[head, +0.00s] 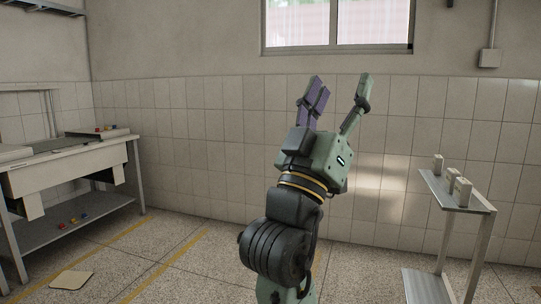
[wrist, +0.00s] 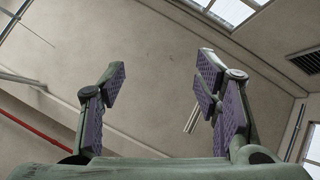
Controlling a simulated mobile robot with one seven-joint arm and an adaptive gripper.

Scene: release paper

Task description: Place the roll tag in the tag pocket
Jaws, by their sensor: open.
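My gripper (head: 341,84) is raised in the middle of the head view, its fingers pointing up and spread wide apart. In the wrist view my gripper (wrist: 161,75) has nothing between its purple-padded fingers, only bare wall and ceiling behind. I cannot make out a roll tag or a tag pocket for certain in either view. Small pale blocks (head: 461,191) stand on a narrow metal shelf (head: 435,186) at the right, well away from my gripper.
A long workbench (head: 72,167) stands at the left, with small coloured pieces (head: 73,220) on its lower shelf. A flat beige piece (head: 70,280) lies on the floor in front of it. Yellow lines (head: 165,265) mark the floor, which is open between bench and shelf.

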